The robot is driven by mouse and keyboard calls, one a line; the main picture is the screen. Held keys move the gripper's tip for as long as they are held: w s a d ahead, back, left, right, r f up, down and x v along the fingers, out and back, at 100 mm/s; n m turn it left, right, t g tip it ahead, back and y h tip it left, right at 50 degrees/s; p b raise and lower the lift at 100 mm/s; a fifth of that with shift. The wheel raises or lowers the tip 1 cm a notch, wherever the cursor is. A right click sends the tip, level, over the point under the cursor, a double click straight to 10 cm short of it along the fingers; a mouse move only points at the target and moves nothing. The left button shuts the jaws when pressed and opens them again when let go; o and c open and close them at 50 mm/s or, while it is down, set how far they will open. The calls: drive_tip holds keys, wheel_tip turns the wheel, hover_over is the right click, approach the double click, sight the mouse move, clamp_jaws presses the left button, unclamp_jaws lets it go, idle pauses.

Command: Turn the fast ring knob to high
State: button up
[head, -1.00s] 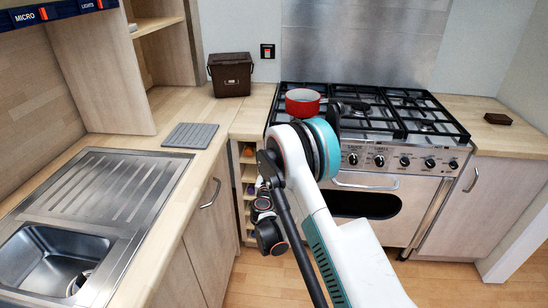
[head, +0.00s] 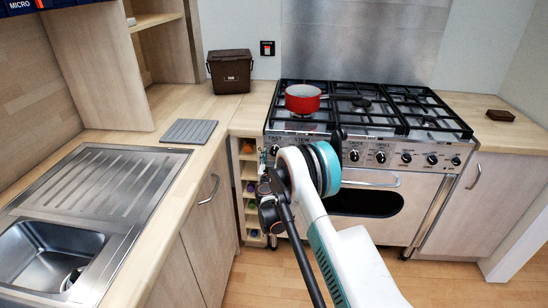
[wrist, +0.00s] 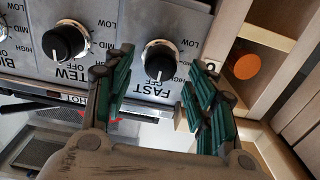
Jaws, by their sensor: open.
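The fast ring knob (wrist: 160,62) is black and round with a silver base, on the cooker's steel front panel. In the wrist view its white line points at the FAST lettering, with LOW, MID and HIGH printed to its right. In the head view the knob (head: 275,150) is at the panel's left end. My gripper (wrist: 158,76) is open, with one green-padded finger on each side of the knob. Gaps show between knob and pads, so it is not gripped. The fingers are too small to make out well in the head view.
The stew knob (wrist: 64,42) is close beside my left finger in the wrist view. A red pan (head: 302,104) stands on the hob at the left. A rack of cubbyholes (head: 250,185) stands left of the cooker. The floor (head: 430,280) at the right is clear.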

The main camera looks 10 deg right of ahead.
drive_tip(key=shift+x, duration=1.3)
drive_tip(key=shift+c, duration=0.6)
drive_tip(key=c, duration=0.9)
drive_tip(key=n, duration=0.5)
drive_tip(key=shift+a+n, duration=0.1)
drive_tip(key=shift+n, duration=0.3)
drive_tip(key=n, duration=0.5)
drive_tip(key=shift+a+f+n, duration=0.1)
drive_tip(key=shift+n, duration=0.3)
